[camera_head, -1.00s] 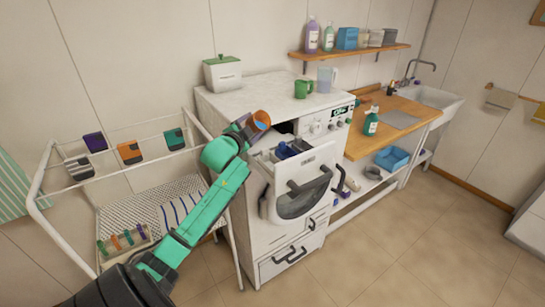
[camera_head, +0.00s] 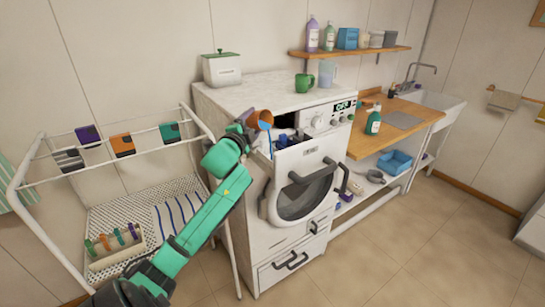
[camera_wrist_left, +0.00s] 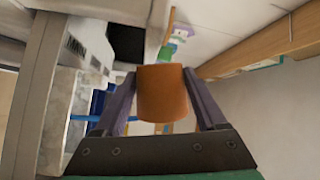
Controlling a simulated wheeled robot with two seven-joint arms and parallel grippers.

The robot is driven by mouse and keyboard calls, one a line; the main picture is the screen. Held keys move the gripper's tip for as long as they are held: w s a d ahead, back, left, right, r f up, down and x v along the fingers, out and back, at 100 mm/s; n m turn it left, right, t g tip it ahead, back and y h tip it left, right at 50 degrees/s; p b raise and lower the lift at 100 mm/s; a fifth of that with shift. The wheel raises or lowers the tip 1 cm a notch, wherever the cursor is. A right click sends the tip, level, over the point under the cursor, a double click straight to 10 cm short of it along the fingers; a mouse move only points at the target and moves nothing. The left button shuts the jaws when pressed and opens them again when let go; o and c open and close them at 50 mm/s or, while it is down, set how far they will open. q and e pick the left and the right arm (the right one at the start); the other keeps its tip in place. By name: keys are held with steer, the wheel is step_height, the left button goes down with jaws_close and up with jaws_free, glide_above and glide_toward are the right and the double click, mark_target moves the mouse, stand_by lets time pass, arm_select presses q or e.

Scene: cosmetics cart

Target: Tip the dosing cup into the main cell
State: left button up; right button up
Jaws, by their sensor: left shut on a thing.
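My left gripper (camera_head: 246,127) is shut on the orange dosing cup (camera_head: 258,117). The cup is tipped to the right, with blue liquid at its mouth and a thin blue streak (camera_head: 271,145) below it, toward the pulled-out drawer (camera_head: 281,139) of the white washing machine. The drawer's inside is partly hidden, so I cannot tell which cell the streak reaches. Dark blue parts show in the drawer. In the left wrist view the cup (camera_wrist_left: 163,93) sits between both fingers. My right gripper is not in view.
A green mug (camera_head: 304,82) and a white bin with a green lid (camera_head: 221,69) stand on the machine top. A white drying rack (camera_head: 105,215) is at the left. A wooden counter (camera_head: 400,120) with a green bottle (camera_head: 373,121) is at the right.

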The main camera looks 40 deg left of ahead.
arm_select(q)
steer(key=f+b, duration=0.1)
steer(key=d+f+m+b, duration=0.1)
steer(key=shift+f+t+b, duration=0.3)
steer(key=shift+t, duration=0.1)
steer(key=shift+r+m+p, duration=0.3)
steer(key=shift+r+m, duration=0.1)
steer(key=shift+r, duration=0.35)
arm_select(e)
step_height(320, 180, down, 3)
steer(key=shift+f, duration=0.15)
arm_select(q)
steer(key=shift+d+m, duration=0.1)
steer(key=shift+m, duration=0.2)
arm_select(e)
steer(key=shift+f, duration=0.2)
